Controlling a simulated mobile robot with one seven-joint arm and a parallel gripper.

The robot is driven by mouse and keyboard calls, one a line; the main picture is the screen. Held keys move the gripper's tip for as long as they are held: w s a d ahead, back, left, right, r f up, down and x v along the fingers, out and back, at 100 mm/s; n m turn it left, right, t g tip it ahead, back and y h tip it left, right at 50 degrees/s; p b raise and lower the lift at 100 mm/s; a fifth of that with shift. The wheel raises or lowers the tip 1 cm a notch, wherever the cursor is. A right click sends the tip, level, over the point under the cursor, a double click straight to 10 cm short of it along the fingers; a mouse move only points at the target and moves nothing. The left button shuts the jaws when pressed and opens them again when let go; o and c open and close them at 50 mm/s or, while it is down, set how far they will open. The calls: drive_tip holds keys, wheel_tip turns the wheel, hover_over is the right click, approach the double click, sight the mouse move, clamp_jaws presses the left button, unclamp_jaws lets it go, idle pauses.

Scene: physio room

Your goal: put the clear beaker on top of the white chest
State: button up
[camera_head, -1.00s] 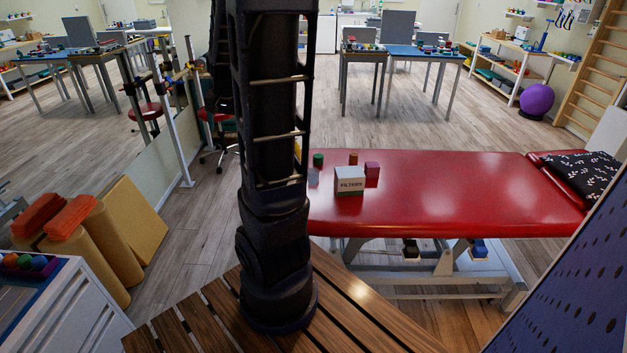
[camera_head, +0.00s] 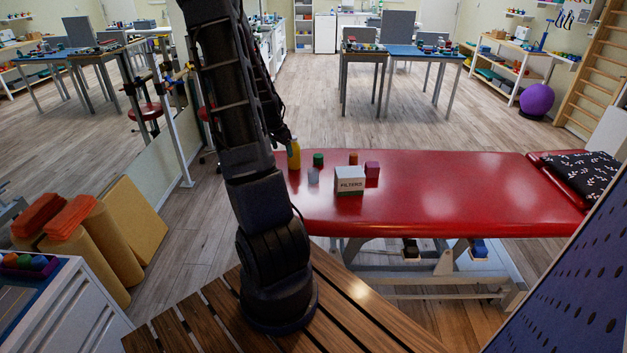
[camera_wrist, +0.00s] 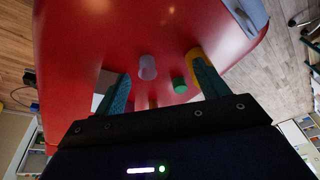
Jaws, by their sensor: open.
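The clear beaker (camera_head: 313,177) stands on the red treatment table, left of the white box. In the wrist view the beaker (camera_wrist: 148,67) is a pale, translucent cup between the lines of my two teal fingers. My gripper (camera_wrist: 161,75) is open and empty, with the beaker ahead of it and apart from the fingers. In the head view my gripper cannot be made out behind my arm. The white chest (camera_head: 88,310) is at the lower left, with a tray of coloured pieces on top.
A yellow bottle (camera_head: 294,154), a green cylinder (camera_head: 318,160), an orange cylinder (camera_head: 353,158), a magenta cube (camera_head: 372,170) and the labelled white box (camera_head: 350,181) crowd the beaker. In the wrist view the bottle (camera_wrist: 193,57) is close to my right finger. The red table's (camera_head: 470,195) right half is mostly clear.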

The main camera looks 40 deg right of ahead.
drive_tip(key=s+d+f+m, duration=0.1)
drive_tip(key=d+f, duration=0.3)
drive_tip(key=s+d+f+g, duration=0.1)
drive_tip(key=d+f, duration=0.3)
drive_tip(key=s+d+f+m+h, duration=0.1)
drive_tip(key=d+f, duration=0.2)
drive_tip(key=f, duration=0.2)
drive_tip(key=shift+s+d+f+m, duration=0.1)
drive_tip(key=shift+s+d+m, duration=0.2)
drive_tip(key=shift+d, duration=0.1)
drive_tip(key=shift+d+x, duration=0.15)
drive_tip(key=shift+x, duration=1.15)
drive_tip(key=shift+d+x, duration=0.1)
drive_tip(key=shift+x, duration=1.25)
drive_tip(key=shift+s, duration=0.1)
drive_tip(key=c, duration=1.2)
drive_tip(key=shift+o, duration=0.2)
drive_tip(key=shift+r, duration=0.3)
wheel_tip(320, 180, up, 20)
